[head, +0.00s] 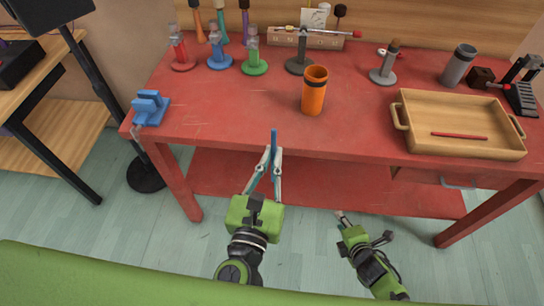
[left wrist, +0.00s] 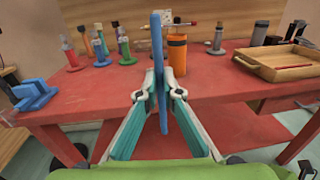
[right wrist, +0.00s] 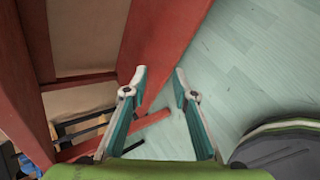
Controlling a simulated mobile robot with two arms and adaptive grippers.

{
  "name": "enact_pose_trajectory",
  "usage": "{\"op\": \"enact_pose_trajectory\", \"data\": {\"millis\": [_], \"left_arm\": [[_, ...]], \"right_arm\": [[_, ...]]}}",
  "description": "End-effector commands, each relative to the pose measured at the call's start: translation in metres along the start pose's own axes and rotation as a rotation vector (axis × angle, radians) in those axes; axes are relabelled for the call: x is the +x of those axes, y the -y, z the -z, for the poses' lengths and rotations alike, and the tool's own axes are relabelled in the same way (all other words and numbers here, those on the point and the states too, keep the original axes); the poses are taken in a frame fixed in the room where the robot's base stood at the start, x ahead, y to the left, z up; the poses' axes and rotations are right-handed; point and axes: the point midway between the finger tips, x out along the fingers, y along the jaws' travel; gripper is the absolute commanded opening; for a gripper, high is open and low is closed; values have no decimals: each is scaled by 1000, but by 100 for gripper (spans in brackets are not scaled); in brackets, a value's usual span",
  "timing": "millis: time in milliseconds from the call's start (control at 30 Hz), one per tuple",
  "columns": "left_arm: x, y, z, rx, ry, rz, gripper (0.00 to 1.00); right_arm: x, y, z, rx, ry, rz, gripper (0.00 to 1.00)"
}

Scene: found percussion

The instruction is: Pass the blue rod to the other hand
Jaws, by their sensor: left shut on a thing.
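The blue rod (head: 274,141) is held by my left gripper (head: 269,158) in front of the table's front edge. In the left wrist view the blue rod (left wrist: 157,55) stands roughly upright between the fingertips of my left gripper (left wrist: 158,90), which is shut on it. My right gripper (head: 341,216) is lower and to the right, apart from the rod. In the right wrist view my right gripper (right wrist: 160,80) has its fingertips apart with nothing between them, pointing past the table's red leg.
The red table (head: 240,110) bears an orange cup (head: 314,92), a wooden tray (head: 405,143) with a red rod (head: 459,136) in it, a blue clamp (head: 151,107), and several coloured stands at the back. A black stand (head: 146,172) is at the left. The floor before the table is clear.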

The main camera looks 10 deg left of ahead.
Motion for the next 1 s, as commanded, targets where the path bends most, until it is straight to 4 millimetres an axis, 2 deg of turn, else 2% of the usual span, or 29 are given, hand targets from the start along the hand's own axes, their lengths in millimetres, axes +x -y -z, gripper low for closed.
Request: {"op": "enact_pose_trajectory", "data": {"millis": [33,133,267,400,467,600,700,800,900,1000], "left_arm": [[0,0,0,0,0,0,0],[0,0,0,0,0,0,0],[0,0,0,0,0,0,0],[0,0,0,0,0,0,0],[0,0,0,0,0,0,0],[0,0,0,0,0,0,0],[0,0,0,0,0,0,0],[0,0,0,0,0,0,0],[0,0,0,0,0,0,0],[0,0,0,0,0,0,0]], "right_arm": [[4,31,-1,104,9,54,26],[7,86,-1,313,35,145,26],[2,157,4,581,88,259,26],[-14,232,19,860,164,373,26],[-24,262,27,975,204,418,26],[-54,327,51,1234,311,517,26],[-76,364,70,1391,389,572,26],[-95,392,86,1513,457,614,26],[-111,412,98,1597,511,643,26],[-119,422,105,1645,542,657,26]]}}
